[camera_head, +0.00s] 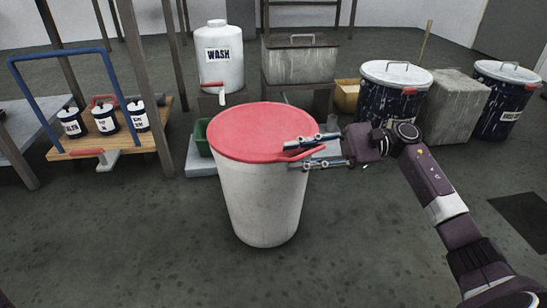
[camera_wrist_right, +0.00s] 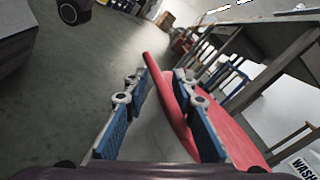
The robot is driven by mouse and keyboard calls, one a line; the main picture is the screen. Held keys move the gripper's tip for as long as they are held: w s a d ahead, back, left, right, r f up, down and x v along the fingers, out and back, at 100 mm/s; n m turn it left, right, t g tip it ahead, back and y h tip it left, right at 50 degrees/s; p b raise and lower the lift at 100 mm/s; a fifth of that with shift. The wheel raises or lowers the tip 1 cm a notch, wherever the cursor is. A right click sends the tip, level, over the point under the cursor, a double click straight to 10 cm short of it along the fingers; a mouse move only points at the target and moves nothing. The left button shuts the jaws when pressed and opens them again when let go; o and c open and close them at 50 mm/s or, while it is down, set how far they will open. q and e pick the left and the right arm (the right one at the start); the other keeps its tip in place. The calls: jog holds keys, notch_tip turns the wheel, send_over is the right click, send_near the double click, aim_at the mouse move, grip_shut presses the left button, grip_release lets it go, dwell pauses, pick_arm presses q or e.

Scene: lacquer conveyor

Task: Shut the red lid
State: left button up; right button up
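The red lid (camera_head: 258,130) lies across the top of a tall white bin (camera_head: 262,200), covering its mouth. I cannot tell whether a small gap is left at the rim. The lid's red handle (camera_head: 304,154) sticks out at the right edge, toward my right arm. My right gripper (camera_head: 307,153) is open, with one finger on each side of the handle. In the right wrist view the handle (camera_wrist_right: 155,72) runs between the spread blue-padded fingers, nearer the right one. My left gripper is not in view.
Behind stand a white WASH container (camera_head: 219,70), a grey metal box (camera_head: 300,60) and two dark drums (camera_head: 395,100) with pale lids. A wooden cart (camera_head: 140,145) with small labelled pots is at the left. The floor in front of the bin is clear.

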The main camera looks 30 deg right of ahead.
jog(key=shift+v, duration=1.05)
jog(key=shift+d+r, duration=0.1)
jog(key=v, duration=0.8)
jog(key=shift+d, duration=0.4)
jog(key=shift+s+r, duration=0.1)
